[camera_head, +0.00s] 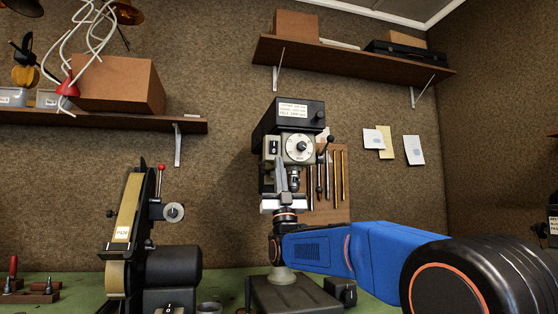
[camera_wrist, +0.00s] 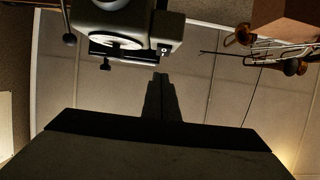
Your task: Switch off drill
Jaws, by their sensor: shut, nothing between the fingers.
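The drill press (camera_head: 290,115) stands on the green bench, with a dark head, a pale front, a round dial (camera_head: 299,148) and a chuck below. My gripper (camera_head: 280,160) points up in front of the drill's head, covering part of its left front. In the wrist view the shut, empty fingers (camera_wrist: 160,76) point at the drill's underside and front. A small dark switch (camera_wrist: 164,48) with a white mark sits on the drill's housing beside the dial, just beyond the fingertips. There appears to be a small gap between them. I cannot read the switch's position.
A belt sander (camera_head: 130,220) stands left of the drill on the bench. Several tools hang on a board (camera_head: 333,200) behind the drill.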

